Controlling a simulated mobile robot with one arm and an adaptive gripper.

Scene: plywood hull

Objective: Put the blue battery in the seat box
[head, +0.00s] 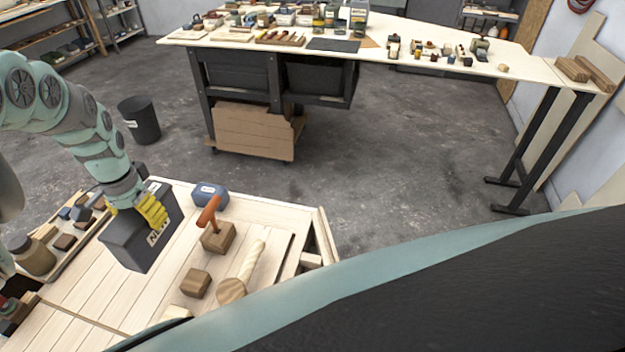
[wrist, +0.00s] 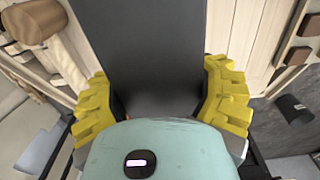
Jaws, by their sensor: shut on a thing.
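In the wrist view the dark box (wrist: 140,45) lies between both yellow fingers. A blue block with a white label (head: 209,194), possibly the blue battery, is on the deck's far edge, right of the gripper and apart from it. I cannot clearly make out the seat box; a dark gap shows in the deck at the right.
An orange-handled tool on a wooden block (head: 218,237), a small wooden block (head: 196,283) and a wooden mallet (head: 233,289) are on the deck right of the held box. A tray of parts (head: 55,262) lies left. A cluttered workbench (head: 445,68) stands beyond open floor.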

